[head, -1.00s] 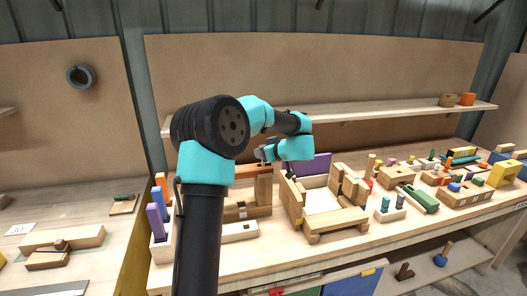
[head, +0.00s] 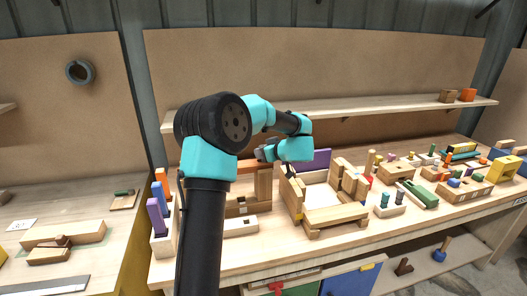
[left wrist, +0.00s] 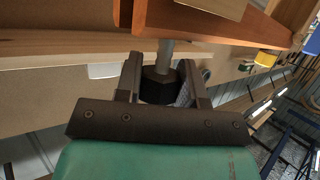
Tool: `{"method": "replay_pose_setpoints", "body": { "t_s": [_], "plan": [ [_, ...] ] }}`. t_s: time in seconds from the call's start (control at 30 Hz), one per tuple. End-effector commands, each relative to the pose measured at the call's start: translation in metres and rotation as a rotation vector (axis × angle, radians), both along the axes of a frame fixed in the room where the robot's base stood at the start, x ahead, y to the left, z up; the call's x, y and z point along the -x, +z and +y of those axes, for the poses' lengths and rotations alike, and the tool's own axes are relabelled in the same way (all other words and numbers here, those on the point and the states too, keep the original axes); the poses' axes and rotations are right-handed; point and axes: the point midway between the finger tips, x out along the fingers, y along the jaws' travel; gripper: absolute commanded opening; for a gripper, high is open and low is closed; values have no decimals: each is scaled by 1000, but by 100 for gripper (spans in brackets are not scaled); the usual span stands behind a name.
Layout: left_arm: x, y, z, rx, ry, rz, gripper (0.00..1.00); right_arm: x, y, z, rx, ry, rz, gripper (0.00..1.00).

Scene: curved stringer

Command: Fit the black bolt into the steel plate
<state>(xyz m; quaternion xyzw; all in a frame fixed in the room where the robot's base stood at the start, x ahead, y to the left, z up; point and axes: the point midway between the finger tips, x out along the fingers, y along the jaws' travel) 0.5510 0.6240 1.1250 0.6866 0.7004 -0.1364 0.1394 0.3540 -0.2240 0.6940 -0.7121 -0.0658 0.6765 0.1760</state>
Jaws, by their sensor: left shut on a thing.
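My left gripper (head: 262,153) is over the workbench, beside the wooden frame with an orange-brown top bar. In the left wrist view its two fingers (left wrist: 162,82) are shut on the black bolt (left wrist: 155,88). The bolt has a dark, faceted head between the fingers and a grey shank pointing away from the gripper, toward wooden boards. In the head view the bolt is too small to make out. I cannot identify the steel plate for sure in either view. My right gripper is out of view.
The wooden frame (head: 263,187) stands close to the gripper. An open wooden box (head: 338,216) is to its right, with a purple board (head: 317,161) behind. Several coloured blocks and pegs crowd the bench's right side. A grey strip (head: 45,286) lies on the left table.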

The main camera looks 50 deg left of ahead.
Motion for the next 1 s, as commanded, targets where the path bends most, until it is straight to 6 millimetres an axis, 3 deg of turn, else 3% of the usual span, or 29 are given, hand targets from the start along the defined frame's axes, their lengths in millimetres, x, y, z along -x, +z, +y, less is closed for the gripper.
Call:
{"method": "replay_pose_setpoints", "body": {
  "t_s": [0.67,0.7,1.0],
  "plan": [
    [0,-13,0,0,0,0,7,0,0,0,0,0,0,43],
    [0,-13,0,0,0,-1,39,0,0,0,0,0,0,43],
    [0,-13,0,0,0,0,66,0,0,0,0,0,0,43]
  ]
}}
